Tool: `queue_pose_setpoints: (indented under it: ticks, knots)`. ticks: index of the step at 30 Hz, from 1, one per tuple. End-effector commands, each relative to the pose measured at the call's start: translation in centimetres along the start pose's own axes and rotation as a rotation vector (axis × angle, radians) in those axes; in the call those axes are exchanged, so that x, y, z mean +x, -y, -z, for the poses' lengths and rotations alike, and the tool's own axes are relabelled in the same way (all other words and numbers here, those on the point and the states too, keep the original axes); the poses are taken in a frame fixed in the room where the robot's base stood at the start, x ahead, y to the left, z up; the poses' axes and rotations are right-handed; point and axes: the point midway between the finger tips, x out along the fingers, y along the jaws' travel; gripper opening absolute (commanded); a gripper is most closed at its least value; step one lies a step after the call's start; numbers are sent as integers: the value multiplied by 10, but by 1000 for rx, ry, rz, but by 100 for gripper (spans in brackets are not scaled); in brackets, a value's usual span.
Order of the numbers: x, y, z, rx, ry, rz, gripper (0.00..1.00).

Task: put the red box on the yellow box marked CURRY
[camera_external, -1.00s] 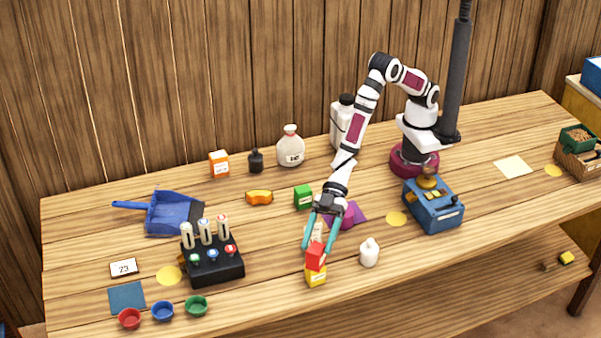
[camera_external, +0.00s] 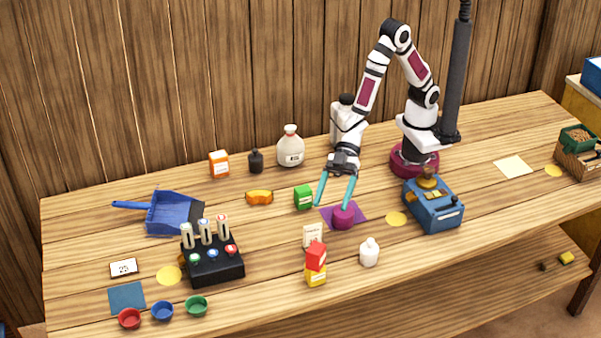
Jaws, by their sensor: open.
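The red box (camera_external: 316,255) rests on top of the yellow box (camera_external: 316,275) near the table's front edge. The red box sits slightly turned on it. The lettering on the yellow box is too small to read. My gripper (camera_external: 336,204) is open and empty, behind and above the two boxes, apart from them.
A green box (camera_external: 303,197) is left of my gripper. A blue device (camera_external: 434,206) stands to the right. A black rack (camera_external: 212,265) is at left.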

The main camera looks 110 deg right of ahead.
Motion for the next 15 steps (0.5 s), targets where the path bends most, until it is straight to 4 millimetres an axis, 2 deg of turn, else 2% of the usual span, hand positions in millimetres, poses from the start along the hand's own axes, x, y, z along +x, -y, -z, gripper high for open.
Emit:
queue_pose_setpoints:
  ticks: [4, 5, 7, 8, 9, 11, 12, 13, 14, 15]
  knots:
    - [-5, -5, 2, 5, 6, -22, 81]
    - [-10, -13, 3, 15, 19, -55, 81]
    - [-38, -46, 4, 66, 81, -200, 81]
    - [-58, -62, 3, 103, 123, -283, 81]
    - [-92, -83, -4, 174, 193, -403, 81]
    - [-152, -100, -24, 313, 318, -565, 81]
    - [-192, -99, -42, 420, 404, -644, 81]
    - [-219, -92, -55, 505, 467, -688, 81]
    - [-244, -80, -68, 591, 527, -717, 81]
    - [-272, -60, -83, 702, 599, -736, 81]
